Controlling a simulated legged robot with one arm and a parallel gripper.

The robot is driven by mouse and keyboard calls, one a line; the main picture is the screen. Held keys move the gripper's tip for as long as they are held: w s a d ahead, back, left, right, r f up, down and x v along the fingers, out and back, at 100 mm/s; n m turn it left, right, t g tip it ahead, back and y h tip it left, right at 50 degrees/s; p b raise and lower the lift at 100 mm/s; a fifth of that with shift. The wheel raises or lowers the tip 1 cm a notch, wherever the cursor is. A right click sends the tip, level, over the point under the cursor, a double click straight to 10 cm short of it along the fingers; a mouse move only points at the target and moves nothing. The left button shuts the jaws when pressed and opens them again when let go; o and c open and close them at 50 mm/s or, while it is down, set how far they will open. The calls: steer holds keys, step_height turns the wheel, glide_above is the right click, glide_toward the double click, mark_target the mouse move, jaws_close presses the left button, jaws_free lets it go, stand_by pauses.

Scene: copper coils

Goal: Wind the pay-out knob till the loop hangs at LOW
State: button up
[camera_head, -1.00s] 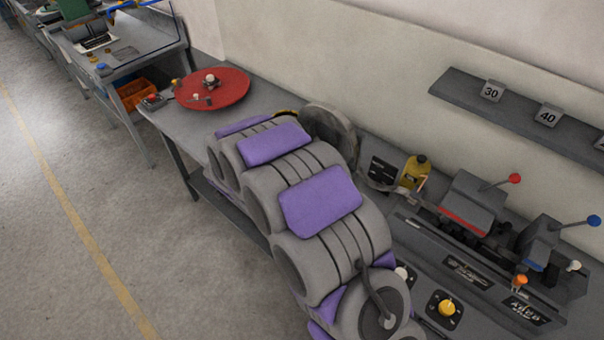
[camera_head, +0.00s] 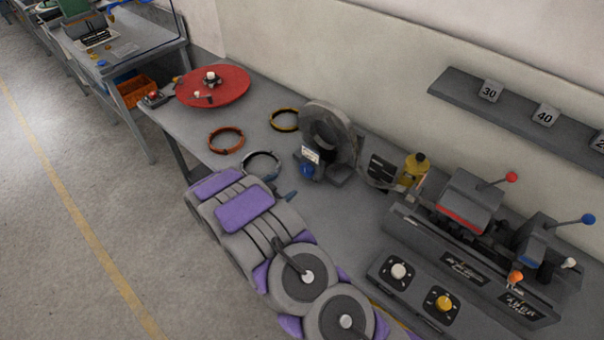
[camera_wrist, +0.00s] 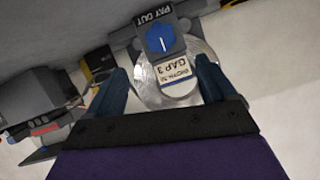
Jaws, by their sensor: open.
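The blue pay-out knob (camera_head: 307,170) sits at the front foot of a grey round stand (camera_head: 345,140), beside a small white card (camera_head: 311,154). In the wrist view the knob (camera_wrist: 160,40) has a white pointer line under a "PAY OUT" plate (camera_wrist: 153,13), with a "GAP 3" card below it. My gripper (camera_wrist: 162,78) is open and empty; its two blue fingers stand apart on either side of the card, and the knob lies beyond them. In the head view one fingertip shows below the stand, apart from the knob. I cannot make out a hanging loop or a LOW mark.
An orange ring (camera_head: 226,140), a yellow ring (camera_head: 285,120) and a pale ring (camera_head: 262,165) lie on the bench near a red disc (camera_head: 212,86). A yellow bottle (camera_head: 413,170) and lever machines (camera_head: 470,205) stand to the right. A panel with white and yellow knobs (camera_head: 420,285) lies in front.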

mark_target(304, 172)
steer(key=x, duration=1.3)
steer(key=shift+w, duration=0.2)
steer(key=shift+c, duration=0.4)
steer(key=shift+a, duration=0.1)
steer(key=c, duration=1)
steer(key=shift+m+b, duration=0.3)
steer(key=shift+b, duration=0.3)
steer(key=m+t+y+b, duration=0.1)
steer(key=b, duration=0.1)
steer(key=m+t+b, duration=0.1)
steer(key=m+b, duration=0.1)
steer(key=b, duration=0.1)
steer(key=shift+s+f+y, duration=0.1)
steer(key=shift+f+y, duration=0.2)
steer(key=shift+y, duration=0.1)
steer(key=m+t+b, duration=0.1)
steer(key=m+b, duration=0.1)
steer(key=b, duration=0.2)
steer(key=m+t+b, duration=0.1)
steer(key=m+b, duration=0.1)
steer(key=b, duration=0.2)
steer(key=shift+t+y, duration=0.3)
